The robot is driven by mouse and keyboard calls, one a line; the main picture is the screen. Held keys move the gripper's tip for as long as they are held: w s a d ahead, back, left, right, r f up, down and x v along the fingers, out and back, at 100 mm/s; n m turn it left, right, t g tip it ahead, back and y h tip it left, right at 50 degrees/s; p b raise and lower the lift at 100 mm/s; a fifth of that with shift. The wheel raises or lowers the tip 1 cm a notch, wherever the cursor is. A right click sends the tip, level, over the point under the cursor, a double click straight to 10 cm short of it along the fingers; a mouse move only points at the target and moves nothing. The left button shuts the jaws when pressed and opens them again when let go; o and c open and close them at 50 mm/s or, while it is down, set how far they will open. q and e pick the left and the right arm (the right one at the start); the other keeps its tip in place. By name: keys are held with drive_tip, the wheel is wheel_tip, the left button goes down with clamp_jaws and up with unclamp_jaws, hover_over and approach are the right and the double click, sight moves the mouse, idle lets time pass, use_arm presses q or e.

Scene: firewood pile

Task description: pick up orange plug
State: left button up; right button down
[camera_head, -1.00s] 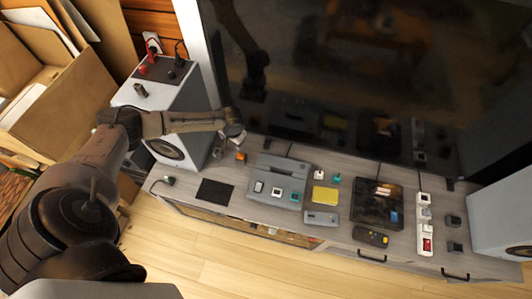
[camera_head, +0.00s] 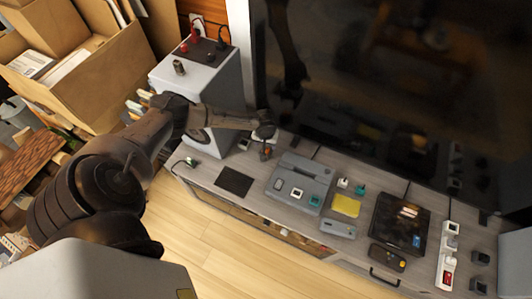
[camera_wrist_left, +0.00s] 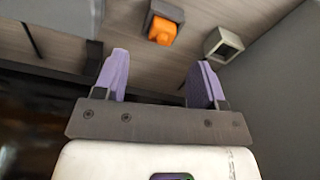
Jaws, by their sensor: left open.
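The orange plug (camera_wrist_left: 162,31) sits on a dark square base on the grey wooden cabinet top, beyond my fingertips in the left wrist view. In the head view it is a small orange spot (camera_head: 266,153) just below my left gripper (camera_head: 265,134), partly hidden by it. My left gripper also shows in the left wrist view (camera_wrist_left: 161,70), its two purple fingers spread with nothing between them. The plug lies ahead of the gap, apart from both fingers. My right gripper is not in view.
A grey square socket (camera_wrist_left: 223,43) stands right of the plug. A white speaker (camera_head: 205,88) is beside my left arm, and the large dark screen (camera_head: 380,100) rises behind. A grey console (camera_head: 300,180), black mat (camera_head: 234,181) and several small plugs cover the cabinet top.

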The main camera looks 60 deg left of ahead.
use_arm(q)
drive_tip(key=shift+a+f, duration=0.1)
drive_tip(key=shift+f, duration=0.7)
drive_tip(key=f+b, duration=0.2)
drive_tip(key=f, duration=0.1)
drive_tip(key=shift+w+a+f+b, duration=0.1)
drive_tip(key=shift+w+a+b, duration=0.1)
drive_tip(key=shift+a+b, duration=0.15)
drive_tip(key=shift+f+b, duration=0.4)
drive_tip(key=shift+f, duration=0.45)
drive_tip(key=c, duration=1)
drive_tip(key=shift+o, duration=0.2)
